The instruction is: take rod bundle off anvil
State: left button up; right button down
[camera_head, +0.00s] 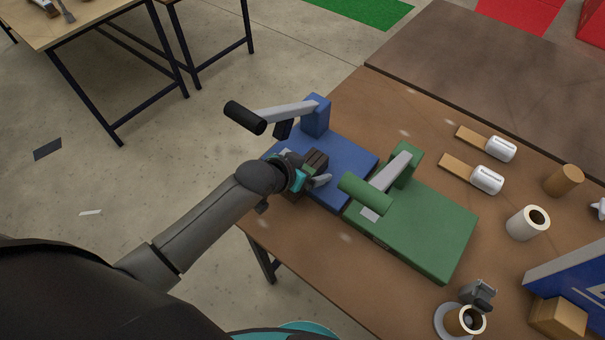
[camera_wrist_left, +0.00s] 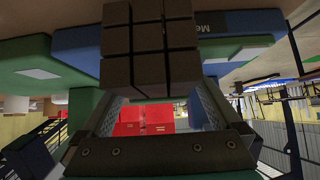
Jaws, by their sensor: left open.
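The rod bundle (camera_head: 317,161) is a dark brown block of several square rods at the blue press, by my left gripper. In the left wrist view the bundle (camera_wrist_left: 150,45) fills the upper middle, at the fingertips. My left gripper (camera_head: 308,178) is open, with one finger to each side of the bundle in the wrist view (camera_wrist_left: 155,105); contact cannot be told. What the bundle rests on is hidden. My right gripper is not in view.
The blue press's lever handle (camera_head: 245,117) stands out above my left forearm. A green press (camera_head: 435,230) with a green handle (camera_head: 365,195) stands close on the right. White rolls (camera_head: 487,180), a white cup (camera_head: 527,223) and a wooden block (camera_head: 557,318) are farther right.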

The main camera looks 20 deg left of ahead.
pick_arm(q)
jog(key=shift+w+d+f, duration=0.1)
jog(key=shift+w+f, duration=0.05)
jog(key=shift+c, duration=0.2)
grip_shut()
dwell(0.6)
jog(key=shift+w, duration=0.1)
